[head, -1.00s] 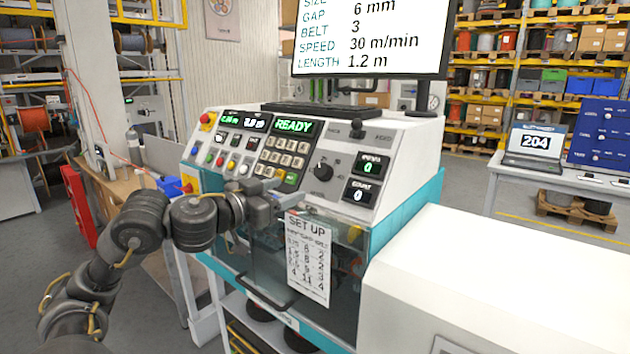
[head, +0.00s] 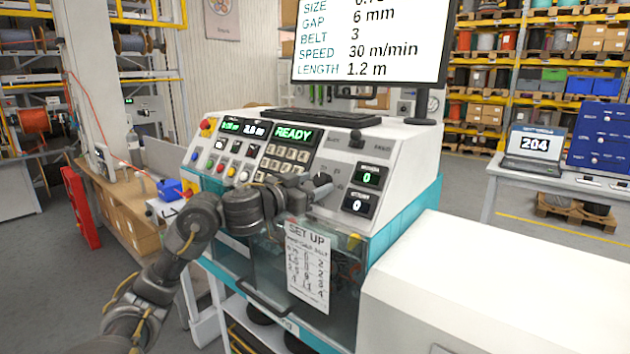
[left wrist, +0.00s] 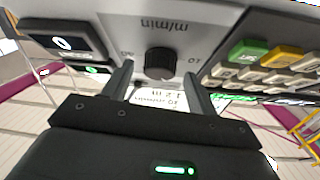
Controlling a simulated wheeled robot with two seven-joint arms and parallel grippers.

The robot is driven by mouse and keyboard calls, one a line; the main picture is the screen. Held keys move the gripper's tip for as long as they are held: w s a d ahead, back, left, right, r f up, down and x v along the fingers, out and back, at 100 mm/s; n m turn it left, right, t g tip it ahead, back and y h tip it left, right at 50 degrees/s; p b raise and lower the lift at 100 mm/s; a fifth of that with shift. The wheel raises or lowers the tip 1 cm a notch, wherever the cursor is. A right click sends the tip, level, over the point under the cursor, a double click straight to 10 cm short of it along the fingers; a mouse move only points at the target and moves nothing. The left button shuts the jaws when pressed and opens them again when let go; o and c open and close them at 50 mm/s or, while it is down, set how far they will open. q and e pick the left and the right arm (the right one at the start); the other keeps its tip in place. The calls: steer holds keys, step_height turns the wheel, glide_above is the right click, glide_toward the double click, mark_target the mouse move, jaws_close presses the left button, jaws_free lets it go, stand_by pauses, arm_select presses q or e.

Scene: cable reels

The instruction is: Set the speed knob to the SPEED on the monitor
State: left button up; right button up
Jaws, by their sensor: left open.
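The monitor (head: 372,40) above the machine reads SPEED 30 m/min. The dark round speed knob (head: 322,180) is on the sloped control panel, right of the keypad (head: 283,160). In the left wrist view the knob (left wrist: 161,64) sits on a light panel with m/min lettering, upside down. My left gripper (head: 310,186) is at the panel close to the knob. In the left wrist view its fingers (left wrist: 158,80) are open, one on each side of the knob with gaps between. Its pointer setting is not readable. My right gripper is not in view.
The READY display (head: 294,133) is lit green above the keypad. Two small counters (head: 368,176) sit right of the knob. A keyboard (head: 322,117) lies on top of the machine. A SET UP sheet (head: 307,265) hangs on the clear front cover below.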

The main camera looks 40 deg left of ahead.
arm_select(q)
steer(key=shift+w, duration=0.35)
steer(key=c, duration=1)
